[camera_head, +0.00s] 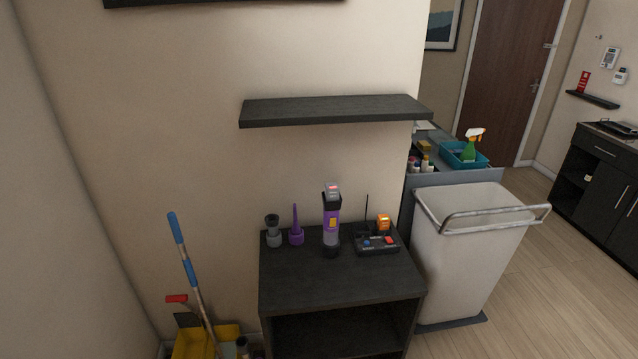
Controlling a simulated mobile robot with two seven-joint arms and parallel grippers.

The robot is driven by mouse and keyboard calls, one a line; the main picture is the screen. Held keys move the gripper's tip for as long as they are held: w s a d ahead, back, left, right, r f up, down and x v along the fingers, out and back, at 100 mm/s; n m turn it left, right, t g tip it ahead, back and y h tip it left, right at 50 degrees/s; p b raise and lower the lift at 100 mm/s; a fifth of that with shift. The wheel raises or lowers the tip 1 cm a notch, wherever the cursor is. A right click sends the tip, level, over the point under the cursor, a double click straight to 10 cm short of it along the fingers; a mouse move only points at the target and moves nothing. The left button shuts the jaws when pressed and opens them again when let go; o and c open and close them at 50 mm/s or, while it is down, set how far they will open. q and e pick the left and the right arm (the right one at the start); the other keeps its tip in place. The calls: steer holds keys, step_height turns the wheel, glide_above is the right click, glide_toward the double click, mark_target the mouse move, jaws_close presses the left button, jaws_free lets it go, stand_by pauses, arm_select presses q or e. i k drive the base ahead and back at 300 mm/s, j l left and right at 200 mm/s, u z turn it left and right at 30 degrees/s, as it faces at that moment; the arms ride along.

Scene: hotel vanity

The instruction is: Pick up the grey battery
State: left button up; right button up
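A grey block with a small red light (333,189), which looks like the grey battery, sits at the top of an upright purple and black handheld device (331,222). The device stands on a dark cabinet (340,287) against the wall. To its right is a black dock (377,244) with a thin upright rod, a blue part and a red part. An orange block (383,221) sits at the dock's back. Neither of my grippers is in view.
A grey nozzle (273,232) and a purple nozzle (296,227) stand left of the device. A dark wall shelf (335,110) juts out above. A white bin cart (468,250) stands right; a yellow bucket (190,345) with a mop (186,262) stands lower left. The cabinet top's front is clear.

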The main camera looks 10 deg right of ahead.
mark_target(332, 190)
steer(key=i+j, duration=0.15)
steer(key=i, duration=0.4)
steer(key=i+j, duration=0.15)
steer(key=i, duration=0.4)
steer(key=i+j+z, duration=0.1)
steer(key=i, duration=0.45)
steer(key=i+j, duration=0.2)
steer(key=i, duration=0.3)
